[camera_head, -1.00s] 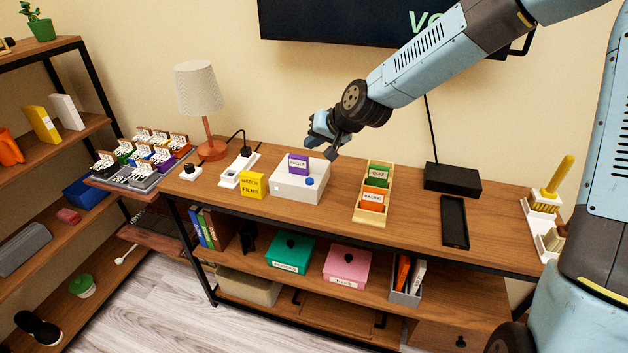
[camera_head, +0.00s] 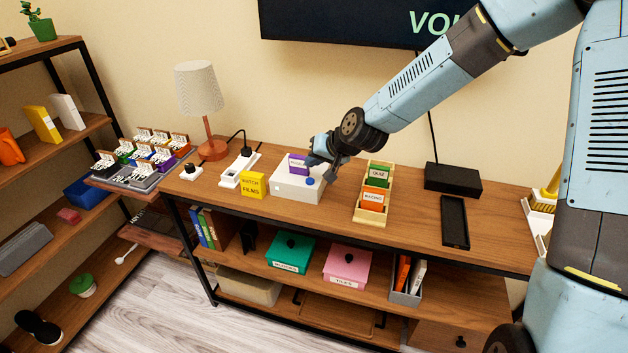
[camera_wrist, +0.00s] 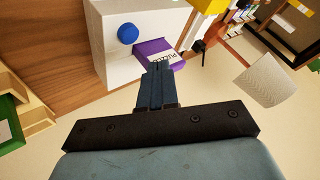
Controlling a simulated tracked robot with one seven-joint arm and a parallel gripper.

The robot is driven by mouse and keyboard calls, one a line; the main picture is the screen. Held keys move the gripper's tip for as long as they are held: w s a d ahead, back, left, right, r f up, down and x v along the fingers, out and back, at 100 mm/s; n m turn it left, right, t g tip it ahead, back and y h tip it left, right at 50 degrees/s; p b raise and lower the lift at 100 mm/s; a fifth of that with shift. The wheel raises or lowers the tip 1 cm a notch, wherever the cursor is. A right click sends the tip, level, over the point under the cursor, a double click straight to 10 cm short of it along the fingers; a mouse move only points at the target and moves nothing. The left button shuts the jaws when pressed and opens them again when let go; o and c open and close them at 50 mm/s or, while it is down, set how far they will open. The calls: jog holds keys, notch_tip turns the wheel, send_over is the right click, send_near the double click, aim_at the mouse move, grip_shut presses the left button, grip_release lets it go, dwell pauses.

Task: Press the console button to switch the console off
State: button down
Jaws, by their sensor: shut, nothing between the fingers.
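The console (camera_head: 290,190) is a white box on the wooden sideboard. Its round blue button (camera_head: 310,181) is on top, near the right front; it also shows in the wrist view (camera_wrist: 127,33). A purple cartridge (camera_head: 298,163) labelled as a puzzle stands upright in the console's top. My gripper (camera_head: 322,168) is over the right back part of the console, close behind the button. In the wrist view, the fingers (camera_wrist: 158,68) are together and empty, their tips beside the purple cartridge (camera_wrist: 155,52). The button lies apart from the tips.
A yellow cartridge (camera_head: 253,184) stands left of the console. A wooden rack (camera_head: 369,209) with green and orange cartridges stands to its right. A lamp (camera_head: 199,90) and a white power strip (camera_head: 240,170) are at the left. A black tray (camera_head: 455,222) lies farther right.

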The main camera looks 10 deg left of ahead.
aim_at(313, 181)
jog(key=shift+f, duration=1.45)
dwell(1.1)
jog(key=shift+f, duration=0.4)
jog(key=shift+f, duration=0.4)
dwell(0.8)
jog(key=shift+r, duration=0.85)
jog(key=shift+r, duration=2.5)
